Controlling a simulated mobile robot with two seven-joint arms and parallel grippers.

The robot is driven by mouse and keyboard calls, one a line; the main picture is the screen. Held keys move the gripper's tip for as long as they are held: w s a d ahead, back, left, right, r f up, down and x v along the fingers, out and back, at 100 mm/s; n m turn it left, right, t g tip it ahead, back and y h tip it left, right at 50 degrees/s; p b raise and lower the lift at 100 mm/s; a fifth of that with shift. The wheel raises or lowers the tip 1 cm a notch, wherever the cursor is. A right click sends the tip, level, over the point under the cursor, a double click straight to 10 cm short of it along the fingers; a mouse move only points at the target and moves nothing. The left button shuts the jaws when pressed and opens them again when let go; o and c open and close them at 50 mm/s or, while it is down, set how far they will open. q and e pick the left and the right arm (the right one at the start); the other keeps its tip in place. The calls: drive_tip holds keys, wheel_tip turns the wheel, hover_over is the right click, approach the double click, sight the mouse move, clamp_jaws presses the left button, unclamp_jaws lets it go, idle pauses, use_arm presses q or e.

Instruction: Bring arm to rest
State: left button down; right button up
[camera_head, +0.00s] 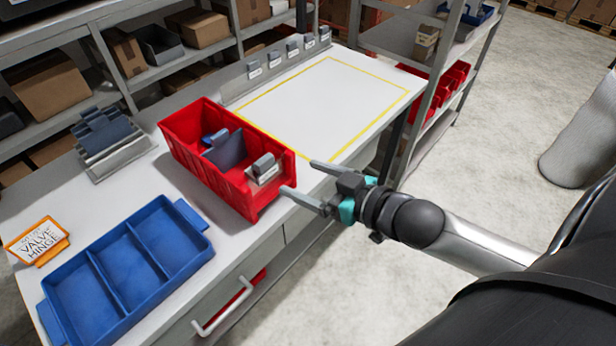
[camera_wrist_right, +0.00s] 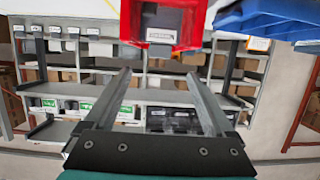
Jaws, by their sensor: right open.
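My right gripper (camera_head: 298,180) is open and empty in the head view. It is in front of the table's front edge, close to the right end of a red bin (camera_head: 205,170). In the right wrist view its two fingers (camera_wrist_right: 158,92) stand wide apart with nothing between them. The red bin also shows at the top of that view (camera_wrist_right: 130,22). The bin holds a grey divider (camera_head: 226,152) and a small blue item (camera_head: 215,137), and a grey labelled clip (camera_head: 264,168) sits at its right end. My left gripper is in neither view.
A blue compartment tray (camera_head: 127,262) appears empty on the table's left part, beside an orange-framed sign (camera_head: 38,242). A holder (camera_head: 120,158) with grey plates stands behind it. A yellow-outlined area (camera_head: 330,105) is bare. Shelves (camera_head: 190,57) stand behind; open floor (camera_head: 520,110) lies right.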

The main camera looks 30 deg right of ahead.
drive_tip(key=shift+f, duration=0.1)
drive_tip(key=s+d+f+m+g+h+b, duration=0.1)
drive_tip(key=s+d+f+g+h+b, duration=0.15)
drive_tip(key=f, duration=0.85)
drive_tip(key=s+d+f+m+g+h+b, duration=0.1)
drive_tip(key=s+d+f, duration=0.25)
drive_tip(key=f, duration=0.75)
drive_tip(key=s+d+f+m+g+h+b, duration=0.1)
drive_tip(key=s+d+f+g+h+b, duration=0.15)
drive_tip(key=f, duration=0.95)
drive_tip(key=s+a+f+g+b, duration=0.2)
drive_tip(key=s+a+f+g, duration=0.1)
drive_tip(key=s+f, duration=0.8)
drive_tip(key=s+a+f+n+g+b, duration=0.1)
drive_tip(key=s+a+f+g+b, duration=0.1)
drive_tip(key=s+a+f, duration=0.4)
drive_tip(key=s+f+g, duration=0.1)
drive_tip(key=s+f, duration=0.3)
drive_tip(key=s, duration=0.3)
drive_tip(key=shift+s+a+f+g+y, duration=0.2)
drive_tip(key=shift+s+f+g+y, duration=0.1)
drive_tip(key=shift+s+f+y, duration=0.1)
